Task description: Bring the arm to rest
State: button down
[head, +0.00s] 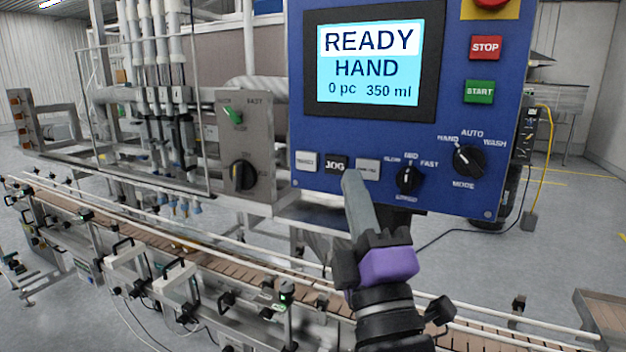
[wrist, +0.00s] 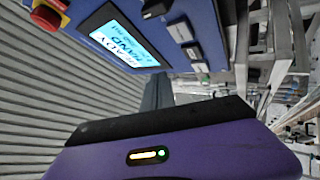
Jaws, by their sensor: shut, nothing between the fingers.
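My gripper (head: 352,180) is shut and empty, with its grey fingers together and pointing up. In the head view its tip is just below the row of small push buttons on the blue control panel (head: 298,110), overlapping the panel's lower edge. I cannot tell whether it touches the panel. The wrist view shows the closed fingers (wrist: 157,92) with the panel (wrist: 205,25) beyond them. The panel's screen (head: 369,63) reads READY, HAND, 0 pc, 350 ml. My arm reaches up from the bottom of the head view, in front of the conveyor.
A conveyor (head: 240,262) with guide rails runs across below the panel. The filler's nozzles (head: 165,90) and a grey box with a black knob (head: 243,175) stand to the left. Red STOP (head: 486,47) and green START (head: 479,92) buttons and the mode knob (head: 468,161) are on the panel's right.

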jog(key=s+d+f+m+g+y, duration=0.2)
jog(key=s+f+m, duration=0.3)
jog(key=s+f, duration=0.4)
jog(key=s+d+f+m+g+y, duration=0.15)
jog(key=s+f+m, duration=0.45)
jog(key=f, duration=0.6)
jog(key=s+d+f+m+g+h, duration=0.2)
jog(key=s+f, duration=0.5)
jog(key=s, duration=0.5)
jog(key=s+d+f+m+g+h, duration=0.3)
jog(key=s+f, duration=0.5)
jog(key=s, duration=0.4)
jog(key=shift+d+f+m+g+h, duration=0.2)
jog(key=shift+d+m+g+h, duration=0.15)
jog(key=shift+d+m+g, duration=0.65)
